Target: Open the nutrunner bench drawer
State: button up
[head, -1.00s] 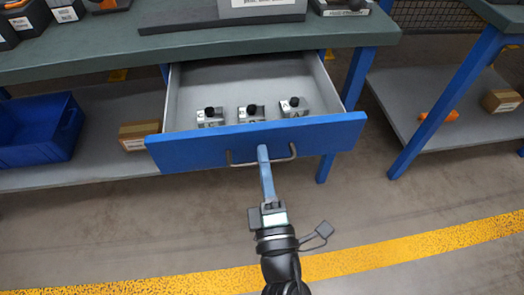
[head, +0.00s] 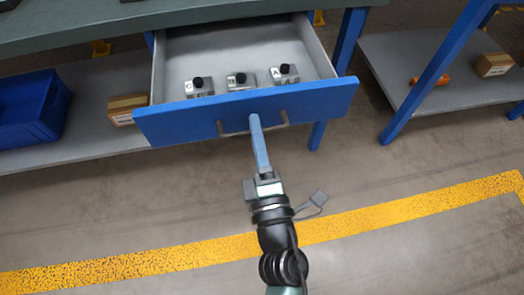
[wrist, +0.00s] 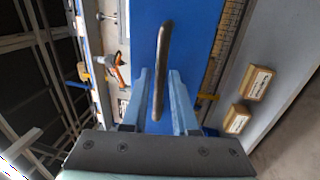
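The nutrunner bench drawer has a blue front (head: 185,121) and stands pulled well out of the bench, its grey inside showing in the head view. Its bar handle (head: 281,122) crosses the middle of the front. My gripper (head: 254,122) reaches the handle from the front in the head view. In the wrist view the handle bar (wrist: 164,60) lies between the two pale blue fingers of my gripper (wrist: 158,80), against the blue drawer front (wrist: 199,45). The far finger is hidden in the head view.
Several metal blocks with black knobs, such as this one (head: 200,87), lie in the drawer. A blue bin (head: 30,112) and a cardboard box (head: 127,107) sit on the lower shelf. A blue leg (head: 436,75) stands right. The floor in front is clear, with a yellow line (head: 180,253).

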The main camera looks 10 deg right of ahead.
jog(key=s+f, duration=0.2)
jog(key=s, duration=1)
jog(key=shift+s+f, duration=0.15)
jog(key=shift+s, duration=0.05)
jog(key=w+d+r+m+t+h, duration=0.15)
jog(key=w+r+m, duration=0.25)
jog(key=r, duration=0.5)
jog(key=w+r+m+t+h, duration=0.15)
jog(key=w+r+m, duration=0.3)
jog(key=r, duration=0.55)
jog(key=w+d+r+m+t+h, duration=0.15)
jog(key=w+r+m, duration=0.25)
jog(key=r, duration=0.5)
jog(key=s+a+r+m+t+y, duration=0.1)
jog(key=s+a+r+m+y, duration=0.15)
jog(key=r, duration=0.55)
jog(key=s+a+r+m+t+y, duration=0.1)
jog(key=a+r, duration=0.2)
jog(key=r, duration=0.4)
jog(key=s+a+r+m+t+y, duration=0.1)
jog(key=s+a+r+m, duration=0.15)
jog(key=r, duration=0.55)
notch_tip(320, 180, up, 34)
jog(key=w+p, duration=0.1)
jog(key=p, duration=3.4)
jog(key=shift+a+p, duration=0.2)
jog(key=shift+p, duration=0.2)
jog(key=shift+s+f+n+g, duration=0.1)
jog(key=shift+n+g, duration=0.15)
jog(key=shift+n, duration=0.1)
